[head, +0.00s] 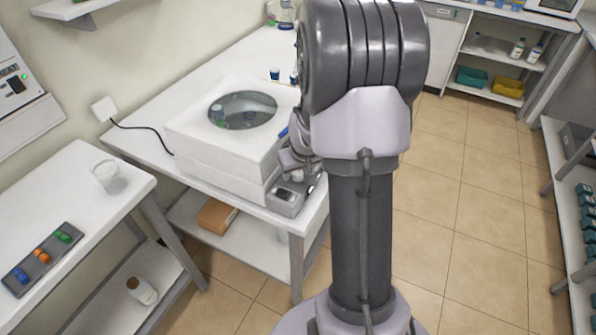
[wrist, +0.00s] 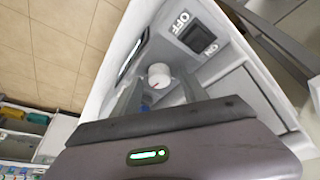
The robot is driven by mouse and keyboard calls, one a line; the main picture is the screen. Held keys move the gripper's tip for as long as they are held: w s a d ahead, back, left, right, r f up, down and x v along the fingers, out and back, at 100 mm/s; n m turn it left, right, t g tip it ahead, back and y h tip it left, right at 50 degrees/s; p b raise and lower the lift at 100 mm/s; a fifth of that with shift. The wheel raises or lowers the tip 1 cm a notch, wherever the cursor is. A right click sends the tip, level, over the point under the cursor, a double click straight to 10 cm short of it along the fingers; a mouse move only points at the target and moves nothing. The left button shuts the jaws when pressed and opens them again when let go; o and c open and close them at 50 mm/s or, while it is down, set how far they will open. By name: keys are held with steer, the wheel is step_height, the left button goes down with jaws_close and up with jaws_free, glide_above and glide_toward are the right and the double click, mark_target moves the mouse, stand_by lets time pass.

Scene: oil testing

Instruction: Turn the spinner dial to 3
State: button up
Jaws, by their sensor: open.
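The spinner (head: 225,145) is a large white box with a round dark opening in its top, on the white bench in the head view. Its grey control panel (head: 284,204) faces the front right corner. In the head view my arm mostly hides the gripper and dial.
A black ON/OFF switch (wrist: 199,39) is beside the dial, and a dark display (wrist: 133,54) is on its other side. The tiled floor (head: 470,220) to the right is clear.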

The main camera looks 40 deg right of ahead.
steer(key=shift+c, duration=0.2)
jaws_close()
steer(key=r+p, duration=0.1)
steer(key=p, duration=0.4)
steer(key=shift+r+m, duration=0.15)
steer(key=shift+m, duration=0.15)
steer(key=p, duration=0.5)
steer(key=m+p, duration=0.1)
steer(key=p, duration=0.4)
steer(key=shift+w+r+m+g+h+p, duration=0.15)
steer(key=shift+m+g+h+p, duration=0.15)
steer(key=p, duration=0.4)
steer(key=shift+m, duration=0.4)
steer(key=shift+f+m+h+p, duration=0.3)
steer(key=shift+f+m+p, duration=0.1)
steer(key=shift+p, duration=0.1)
steer(key=shift+f+m+g, duration=0.3)
steer(key=shift+m, duration=0.1)
steer(key=shift+a, duration=0.1)
